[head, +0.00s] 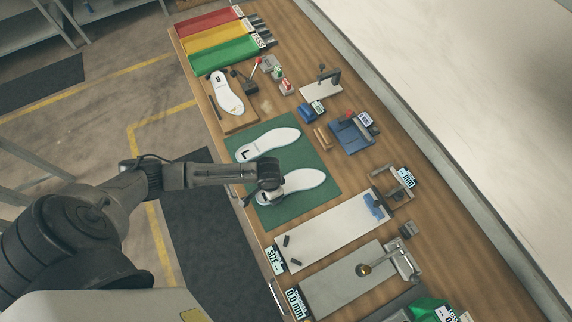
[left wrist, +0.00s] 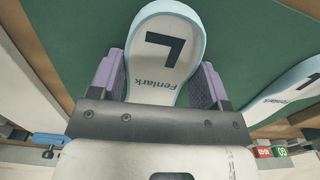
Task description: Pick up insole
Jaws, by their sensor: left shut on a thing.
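Two white insoles with pale blue edges are at the green mat (head: 270,215) in the head view. My left gripper (head: 262,193) is at the heel end of the nearer insole (head: 306,180). In the left wrist view, its purple-padded fingers (left wrist: 165,82) are shut on this insole's sides; the insole (left wrist: 178,22) shows a black "L" and "Fenlark". I cannot tell whether it still touches the mat. The other insole (head: 270,142) lies on the mat, marked "L"; part of it shows in the left wrist view (left wrist: 288,98). My right gripper is out of view.
Beyond the mat lie a white insole on a wooden board (head: 228,95) and red, yellow and green trays (head: 222,52). A blue fixture (head: 350,135) stands right of the mat. A pale plate (head: 325,235) and a grey plate (head: 345,285) lie nearer.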

